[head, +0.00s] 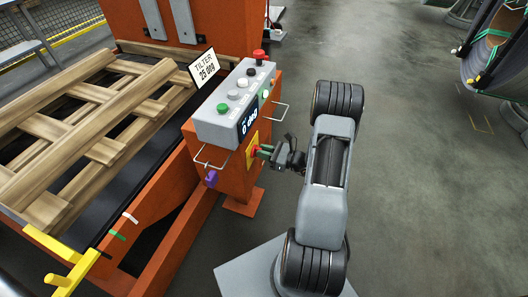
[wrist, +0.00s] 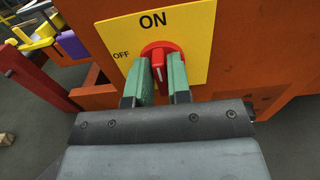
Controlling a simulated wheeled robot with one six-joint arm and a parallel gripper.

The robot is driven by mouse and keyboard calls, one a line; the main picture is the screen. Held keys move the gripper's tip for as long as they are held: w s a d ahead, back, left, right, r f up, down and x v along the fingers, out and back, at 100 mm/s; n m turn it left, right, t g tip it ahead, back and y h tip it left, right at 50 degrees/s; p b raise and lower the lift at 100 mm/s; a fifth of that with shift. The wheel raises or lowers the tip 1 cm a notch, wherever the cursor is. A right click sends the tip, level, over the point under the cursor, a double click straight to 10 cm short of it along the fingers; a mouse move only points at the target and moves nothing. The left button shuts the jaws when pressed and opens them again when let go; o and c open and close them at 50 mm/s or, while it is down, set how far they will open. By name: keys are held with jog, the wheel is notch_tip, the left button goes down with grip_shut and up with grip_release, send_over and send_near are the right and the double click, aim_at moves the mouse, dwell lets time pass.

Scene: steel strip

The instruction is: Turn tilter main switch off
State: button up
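The tilter main switch is a red rotary knob (wrist: 158,54) on a yellow plate (wrist: 197,30) marked ON at the top and OFF at the left. Its pale pointer line stands nearly upright, toward ON. In the head view the yellow plate (head: 251,151) is on the orange pedestal's side, with the knob partly hidden. My gripper (wrist: 160,76) is at the switch, with one green finger on each side of the knob's handle. The fingers are close to the handle; I cannot tell whether they press on it. My gripper also shows in the head view (head: 262,152).
A grey control box (head: 222,117) with several buttons and a red mushroom button (head: 259,56) tops the orange pedestal. Wire handles (head: 279,112) stick out beside it. A purple part (head: 211,178) hangs below. Wooden pallets (head: 85,120) lie at left.

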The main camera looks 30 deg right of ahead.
grip_shut()
jog(key=shift+f, duration=0.1)
jog(key=n+b, duration=0.4)
jog(key=f+n+b, duration=0.1)
jog(key=n+b, duration=0.3)
jog(key=n, duration=0.1)
jog(key=s+a+n+b, duration=0.1)
jog(key=n+b, duration=0.3)
jog(key=n, duration=0.1)
jog(key=shift+f, duration=0.15)
jog(key=n+b, duration=0.3)
jog(key=b, duration=0.1)
jog(key=shift+n, duration=0.4)
jog(key=shift+b, duration=0.3)
